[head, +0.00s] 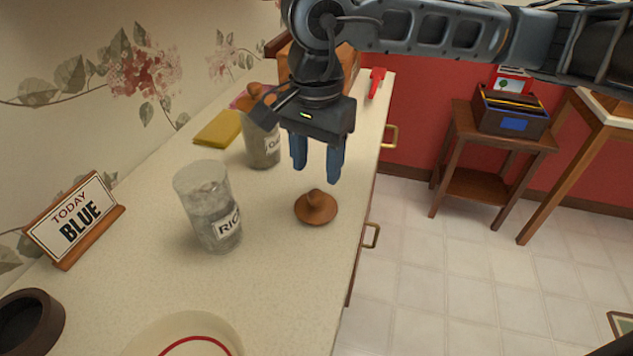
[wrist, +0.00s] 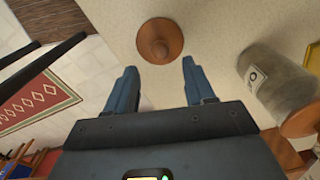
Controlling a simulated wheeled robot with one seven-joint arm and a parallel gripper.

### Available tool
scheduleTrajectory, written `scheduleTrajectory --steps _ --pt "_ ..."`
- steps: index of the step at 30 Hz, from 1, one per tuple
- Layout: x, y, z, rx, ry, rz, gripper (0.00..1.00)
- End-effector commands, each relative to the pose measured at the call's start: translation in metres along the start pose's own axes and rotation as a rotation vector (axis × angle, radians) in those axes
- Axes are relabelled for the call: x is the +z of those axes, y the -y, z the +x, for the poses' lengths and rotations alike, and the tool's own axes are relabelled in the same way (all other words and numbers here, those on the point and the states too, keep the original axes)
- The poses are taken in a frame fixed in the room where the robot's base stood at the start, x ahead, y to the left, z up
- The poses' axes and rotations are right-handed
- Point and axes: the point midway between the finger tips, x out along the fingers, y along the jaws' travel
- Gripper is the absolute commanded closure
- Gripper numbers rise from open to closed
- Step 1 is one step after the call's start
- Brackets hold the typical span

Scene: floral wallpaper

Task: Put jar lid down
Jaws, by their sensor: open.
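The jar lid (head: 316,207) is a round brown wooden disc with a knob, lying knob up on the cream counter (head: 290,265). It also shows in the wrist view (wrist: 160,41), beyond the fingertips. My gripper (head: 316,172) is open and empty above the lid, its blue fingers pointing down and apart from it. Both fingers also show in the wrist view (wrist: 158,70). An open glass jar labelled RICE (head: 211,215) stands to the left of the lid, partly filled. A second jar (head: 262,148), with a wooden lid on, stands behind it.
A TODAY BLUE sign (head: 75,220) stands at the left by the wall. A yellow sponge-like block (head: 218,128) and a red object (head: 376,83) lie farther back. A dark round bowl (head: 30,322) and a red-ringed plate (head: 190,340) are in front.

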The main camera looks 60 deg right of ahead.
Motion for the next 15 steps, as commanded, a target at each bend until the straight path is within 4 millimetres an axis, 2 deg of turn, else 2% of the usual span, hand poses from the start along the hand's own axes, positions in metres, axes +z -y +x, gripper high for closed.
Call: scheduleTrajectory --steps 3,6,10,15 --pt "-0.001 0.001 -0.023 -0.002 -0.004 -0.001 0.46" --pt "-0.001 0.001 -0.038 -0.002 -0.002 0.001 0.46" --pt "0.000 0.001 -0.051 -0.001 -0.001 0.000 0.46" --pt "0.000 0.000 -0.056 0.000 0.001 0.000 0.46"
